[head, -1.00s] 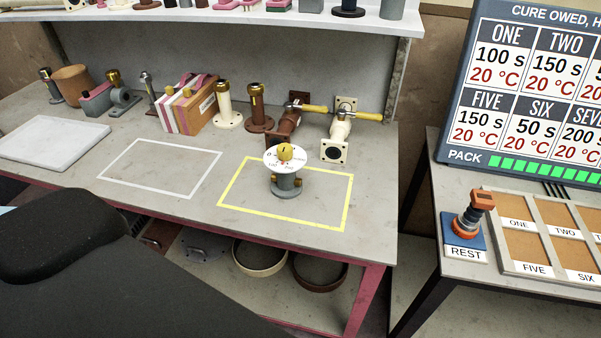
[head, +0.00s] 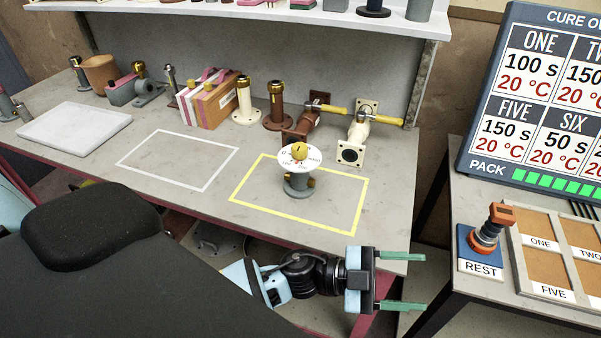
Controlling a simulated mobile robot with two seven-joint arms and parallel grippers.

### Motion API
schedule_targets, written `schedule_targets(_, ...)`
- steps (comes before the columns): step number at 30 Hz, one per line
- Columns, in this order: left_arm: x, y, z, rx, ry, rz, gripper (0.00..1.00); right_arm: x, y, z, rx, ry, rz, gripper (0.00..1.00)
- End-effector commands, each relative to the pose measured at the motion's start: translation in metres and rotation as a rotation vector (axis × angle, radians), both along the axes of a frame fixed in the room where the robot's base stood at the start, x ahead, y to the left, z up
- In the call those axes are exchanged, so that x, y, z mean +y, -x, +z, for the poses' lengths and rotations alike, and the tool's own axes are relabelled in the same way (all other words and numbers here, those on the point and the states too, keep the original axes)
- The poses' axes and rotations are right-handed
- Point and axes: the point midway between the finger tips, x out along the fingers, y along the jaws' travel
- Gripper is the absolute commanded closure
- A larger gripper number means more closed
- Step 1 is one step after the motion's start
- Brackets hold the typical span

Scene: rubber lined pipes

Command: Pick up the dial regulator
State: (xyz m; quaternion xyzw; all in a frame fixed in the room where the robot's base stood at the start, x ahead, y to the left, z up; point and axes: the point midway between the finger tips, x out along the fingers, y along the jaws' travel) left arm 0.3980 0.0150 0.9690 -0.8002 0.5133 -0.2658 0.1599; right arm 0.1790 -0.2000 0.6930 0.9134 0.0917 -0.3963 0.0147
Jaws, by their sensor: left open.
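The dial regulator (head: 298,185) stands upright inside the yellow outlined rectangle (head: 336,230) on the grey workbench. It has a grey base, a white round dial face and a yellow knob on top, with brass fittings at its sides. My left gripper (head: 403,281) is in front of the bench's front edge, to the right of and nearer than the regulator. Its two green fingers point right, are spread apart and hold nothing. My right gripper is not in view.
A white outlined rectangle (head: 180,160) and a white slab (head: 75,133) lie to the left. Brown (head: 303,125) and cream (head: 357,135) valves with yellow handles stand behind the regulator. A side table at right holds an orange-topped device (head: 492,228) on a REST pad.

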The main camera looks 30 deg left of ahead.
Motion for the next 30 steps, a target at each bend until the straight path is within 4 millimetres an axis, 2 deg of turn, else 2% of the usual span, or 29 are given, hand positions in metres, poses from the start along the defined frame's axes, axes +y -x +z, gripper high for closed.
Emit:
schedule_targets(2, -0.012, 0.002, 0.007, -0.089, -0.107, -0.153, 0.39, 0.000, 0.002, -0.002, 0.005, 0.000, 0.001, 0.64)
schedule_targets(5, -0.017, 0.004, 0.004, -0.160, -0.274, -0.325, 0.39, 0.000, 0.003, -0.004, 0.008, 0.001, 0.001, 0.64)
schedule_targets(8, -0.010, 0.000, -0.007, -0.198, -0.484, -0.466, 0.39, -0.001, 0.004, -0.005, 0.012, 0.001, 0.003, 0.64)
schedule_targets(11, 0.012, -0.014, -0.019, -0.203, -0.730, -0.559, 0.39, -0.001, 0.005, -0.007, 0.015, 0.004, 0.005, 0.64)
schedule_targets(14, 0.046, -0.038, -0.028, -0.171, -1.000, -0.594, 0.39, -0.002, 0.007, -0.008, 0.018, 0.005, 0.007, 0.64)
schedule_targets(16, 0.077, -0.058, -0.028, -0.126, -1.195, -0.582, 0.39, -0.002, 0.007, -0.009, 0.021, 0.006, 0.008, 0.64)
schedule_targets(19, 0.130, -0.091, -0.015, -0.036, -1.474, -0.506, 0.39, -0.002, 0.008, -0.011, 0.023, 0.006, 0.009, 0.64)
schedule_targets(24, 0.220, -0.135, 0.032, 0.167, -1.854, -0.255, 0.39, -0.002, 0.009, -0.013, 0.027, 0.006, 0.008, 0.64)
schedule_targets(27, 0.261, -0.149, 0.063, 0.276, -1.991, -0.096, 0.39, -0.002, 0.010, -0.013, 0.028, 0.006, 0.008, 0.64)
schedule_targets(30, 0.288, -0.155, 0.086, 0.357, -2.071, 0.025, 0.39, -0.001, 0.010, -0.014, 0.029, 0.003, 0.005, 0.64)
